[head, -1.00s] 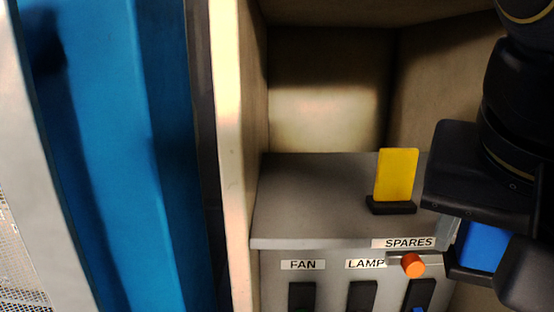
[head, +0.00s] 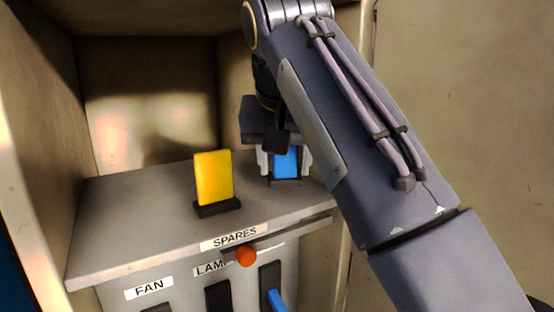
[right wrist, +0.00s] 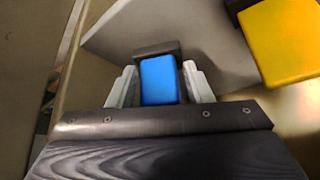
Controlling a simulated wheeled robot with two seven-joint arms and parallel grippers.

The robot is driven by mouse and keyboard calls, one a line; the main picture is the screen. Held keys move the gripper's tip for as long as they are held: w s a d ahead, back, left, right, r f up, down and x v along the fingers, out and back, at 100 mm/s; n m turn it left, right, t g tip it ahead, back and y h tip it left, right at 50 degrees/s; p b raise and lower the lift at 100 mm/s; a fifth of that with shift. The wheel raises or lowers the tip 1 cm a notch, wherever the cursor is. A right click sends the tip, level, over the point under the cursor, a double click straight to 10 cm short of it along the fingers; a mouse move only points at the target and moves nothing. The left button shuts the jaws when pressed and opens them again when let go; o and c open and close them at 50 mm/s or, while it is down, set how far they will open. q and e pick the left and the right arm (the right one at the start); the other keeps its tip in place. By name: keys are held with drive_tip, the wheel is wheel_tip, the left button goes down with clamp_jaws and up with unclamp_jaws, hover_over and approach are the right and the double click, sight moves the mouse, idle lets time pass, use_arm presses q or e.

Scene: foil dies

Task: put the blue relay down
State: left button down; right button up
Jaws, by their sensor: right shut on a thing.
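The blue relay (head: 286,164) has a dark base and stands upright at the right end of the grey shelf top (head: 130,212). My right gripper (head: 286,162) is shut on it, one pale finger on each side. In the right wrist view the blue relay (right wrist: 158,80) sits between the two fingers (right wrist: 160,86), its dark base pointing at the grey surface. The base looks at or very near the surface; I cannot tell whether it touches. My left gripper is not in view.
A yellow relay (head: 213,178) on a dark base stands left of the blue one, with a gap between. Below the SPARES label (head: 235,238) are an orange knob (head: 246,256), slots and a blue lever (head: 277,300). Cabinet walls enclose the back and sides. The shelf's left part is clear.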

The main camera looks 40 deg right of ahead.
drive_tip(key=shift+w+d+f, duration=0.35)
drive_tip(key=shift+w+d, duration=0.3)
drive_tip(key=shift+w, duration=0.2)
drive_tip(key=shift+s+f, duration=0.15)
drive_tip(key=shift+f, duration=0.25)
drive_tip(key=o, duration=1)
drive_tip(key=shift+f, duration=0.1)
